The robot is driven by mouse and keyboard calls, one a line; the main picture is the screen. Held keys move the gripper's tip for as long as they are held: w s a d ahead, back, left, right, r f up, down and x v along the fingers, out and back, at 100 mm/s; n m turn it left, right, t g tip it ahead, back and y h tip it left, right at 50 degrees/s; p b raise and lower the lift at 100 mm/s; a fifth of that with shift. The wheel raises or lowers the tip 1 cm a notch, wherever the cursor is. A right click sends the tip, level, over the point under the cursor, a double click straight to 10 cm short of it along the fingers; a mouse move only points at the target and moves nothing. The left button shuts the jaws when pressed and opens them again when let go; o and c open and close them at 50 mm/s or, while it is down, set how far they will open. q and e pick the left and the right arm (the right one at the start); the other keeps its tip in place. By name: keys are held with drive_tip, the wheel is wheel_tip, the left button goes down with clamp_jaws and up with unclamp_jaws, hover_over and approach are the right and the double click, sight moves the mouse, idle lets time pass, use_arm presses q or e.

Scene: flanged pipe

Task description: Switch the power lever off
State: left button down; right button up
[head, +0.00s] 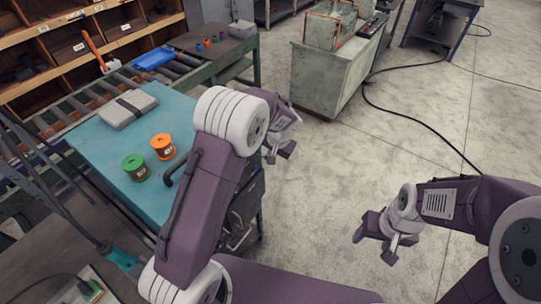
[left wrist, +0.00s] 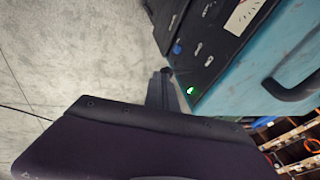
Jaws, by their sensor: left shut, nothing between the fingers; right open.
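An orange lever (head: 94,48), which looks like the power lever, stands tilted above a white base by the roller conveyor at the far left of the head view. My left gripper (head: 279,151) is shut and empty, beyond the right edge of the teal table and well away from the lever. My left arm partly hides it. My right gripper (head: 374,244) is open and empty over bare floor at the right. The left wrist view shows the cart's dark front panel (left wrist: 205,45) and a small green light (left wrist: 191,91), but no lever that I can make out.
The teal tabletop (head: 105,165) holds a grey case (head: 128,109), a green spool (head: 135,167) and an orange spool (head: 163,147). A blue tray (head: 153,58) lies on the conveyor. A grey cabinet (head: 325,75) stands behind.

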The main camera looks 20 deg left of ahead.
use_arm(q)
wheel_tip(320, 180, down, 7)
drive_tip(key=d+m+t+y+b, duration=0.1)
drive_tip(key=y+b, duration=0.5)
drive_tip(key=b, duration=1.4)
drive_tip(key=shift+s+d+t+y+b, duration=0.3)
drive_tip(key=shift+d+t+y, duration=0.15)
drive_tip(key=shift+t, duration=0.55)
drive_tip(key=shift+r, duration=0.15)
drive_tip(key=shift+r+p, duration=0.45)
drive_tip(key=shift+r, duration=0.25)
